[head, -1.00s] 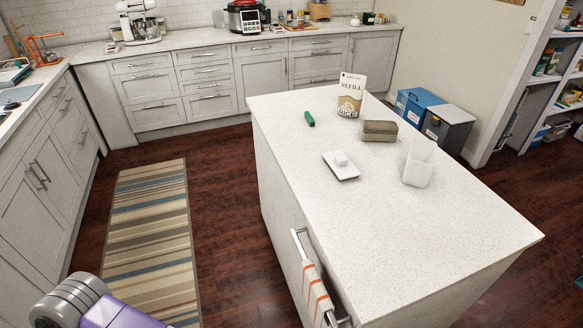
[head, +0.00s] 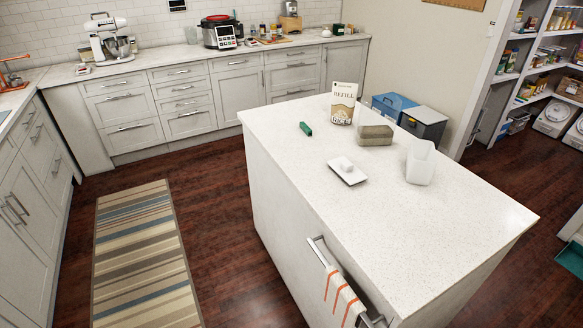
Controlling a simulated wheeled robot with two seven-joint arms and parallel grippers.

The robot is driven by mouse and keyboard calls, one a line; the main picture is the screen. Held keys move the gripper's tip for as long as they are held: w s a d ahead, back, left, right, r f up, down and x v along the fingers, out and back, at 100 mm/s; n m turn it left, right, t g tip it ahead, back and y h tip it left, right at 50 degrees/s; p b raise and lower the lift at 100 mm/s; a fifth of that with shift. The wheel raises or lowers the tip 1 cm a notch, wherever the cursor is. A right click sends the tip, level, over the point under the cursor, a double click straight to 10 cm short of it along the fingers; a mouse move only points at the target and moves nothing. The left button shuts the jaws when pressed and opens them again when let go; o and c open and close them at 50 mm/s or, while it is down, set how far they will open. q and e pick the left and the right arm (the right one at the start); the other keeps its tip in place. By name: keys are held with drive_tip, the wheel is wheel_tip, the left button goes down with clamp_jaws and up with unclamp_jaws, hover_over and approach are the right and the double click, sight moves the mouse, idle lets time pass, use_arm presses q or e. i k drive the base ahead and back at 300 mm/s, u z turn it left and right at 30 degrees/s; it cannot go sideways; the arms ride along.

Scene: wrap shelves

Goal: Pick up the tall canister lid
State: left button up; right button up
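The lid (head: 347,171) is a white square plate with a small raised knob, lying flat on the kitchen island (head: 440,230). A tall white open canister (head: 420,163) stands to its right on the same top. Neither of my grippers is in the head view, so I cannot see whether they are open or shut.
Behind the lid on the island are a rice bag (head: 343,103), a grey-brown block (head: 375,135) and a green object (head: 305,129). A towel (head: 343,299) hangs on a rail at the island's near side. A striped rug (head: 140,255) lies on the open floor to the left.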

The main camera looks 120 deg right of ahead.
sight(355, 177)
drive_tip(key=u, duration=3.1)
drive_tip(key=k, duration=2.9)
drive_tip(key=u, duration=0.5)
